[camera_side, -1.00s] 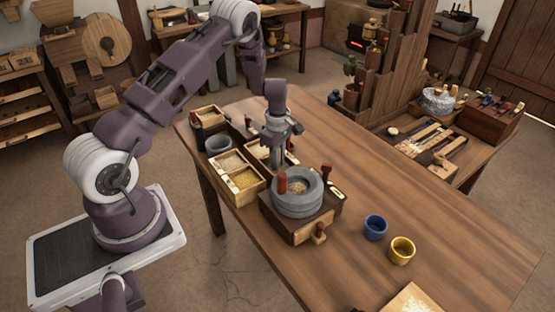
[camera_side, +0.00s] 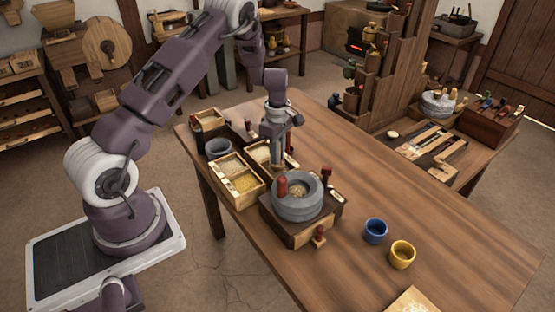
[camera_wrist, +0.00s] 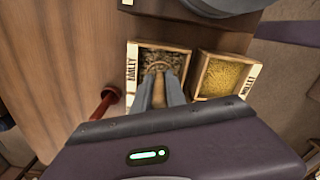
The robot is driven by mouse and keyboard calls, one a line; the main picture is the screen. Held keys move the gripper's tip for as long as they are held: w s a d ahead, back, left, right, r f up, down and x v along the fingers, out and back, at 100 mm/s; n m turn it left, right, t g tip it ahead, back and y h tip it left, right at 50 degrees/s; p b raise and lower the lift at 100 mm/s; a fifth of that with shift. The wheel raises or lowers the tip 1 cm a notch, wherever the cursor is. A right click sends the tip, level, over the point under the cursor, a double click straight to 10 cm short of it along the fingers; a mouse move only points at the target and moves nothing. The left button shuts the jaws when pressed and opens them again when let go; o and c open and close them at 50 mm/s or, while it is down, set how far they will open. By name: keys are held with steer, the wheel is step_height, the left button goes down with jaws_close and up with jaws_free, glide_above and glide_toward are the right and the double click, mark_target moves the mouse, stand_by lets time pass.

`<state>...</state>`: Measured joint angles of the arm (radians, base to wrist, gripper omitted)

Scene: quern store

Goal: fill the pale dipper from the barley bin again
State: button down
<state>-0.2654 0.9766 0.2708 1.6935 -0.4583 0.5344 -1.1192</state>
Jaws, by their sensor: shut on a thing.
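The barley bin (camera_wrist: 136,72) is a pale wooden box with a lettered label, holding brownish grain, in the wrist view. In the side view the barley bin (camera_side: 257,152) stands behind the quern, partly hidden by my gripper. My gripper (camera_wrist: 163,90) points down over this bin, its fingers shut on the pale dipper (camera_wrist: 176,92). Only a little of the dipper shows between and past the fingers. In the side view my gripper (camera_side: 277,157) is just above the bin's right part. I cannot tell whether the dipper touches the grain or holds any.
The millet bin (camera_wrist: 228,76) with yellow grain stands beside the barley bin. A grey stone quern (camera_side: 298,205) on a wooden box stands close in front. Blue (camera_side: 375,231) and yellow (camera_side: 402,254) cups stand right, with clear table beyond.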

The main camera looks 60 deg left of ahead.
steer(key=shift+r, duration=2.15)
